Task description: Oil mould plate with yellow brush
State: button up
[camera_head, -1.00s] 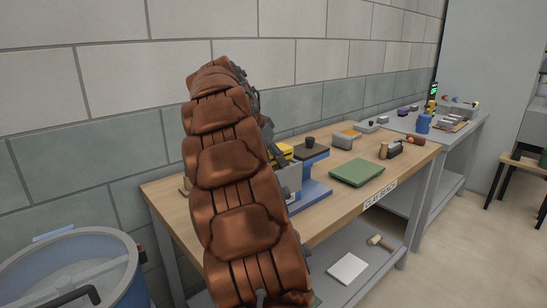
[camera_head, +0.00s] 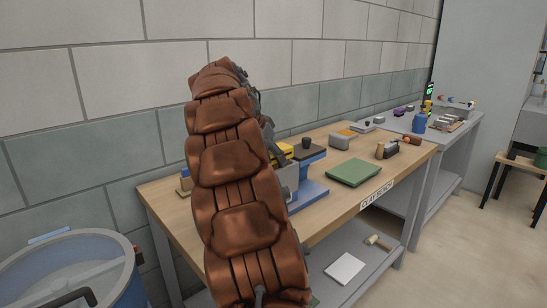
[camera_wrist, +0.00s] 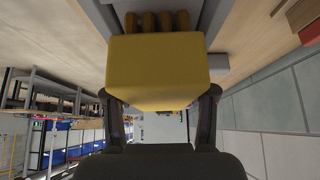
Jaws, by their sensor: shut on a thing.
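In the wrist view my gripper (camera_wrist: 160,96) is shut on a yellow block-shaped thing, which I take to be the yellow brush (camera_wrist: 158,65); its two fingers press on its sides. Beyond its far edge, several rounded brownish-yellow shapes (camera_wrist: 157,21) sit between grey walls; I cannot tell whether they are bristles or part of a mould. In the head view my copper-coloured arm hides most of the gripper. Yellow (camera_head: 284,150) shows just right of the arm, beside a blue-and-grey machine (camera_head: 310,191). I cannot make out the mould plate or any contact.
The wooden bench (camera_head: 325,205) holds a green slab (camera_head: 354,173) right of the machine. A blue drum (camera_head: 70,265) stands at lower left. A block wall runs behind the bench.

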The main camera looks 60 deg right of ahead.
jog(key=shift+w+a, duration=0.3)
jog(key=shift+a, duration=0.4)
jog(key=shift+d, duration=0.15)
jog(key=shift+s+d, duration=0.3)
jog(key=shift+d, duration=0.45)
jog(key=shift+a+f, duration=0.1)
jog(key=shift+w+a+b, duration=0.3)
jog(key=shift+a+b, duration=0.2)
jog(key=shift+a, duration=0.3)
jog(key=shift+d, duration=0.1)
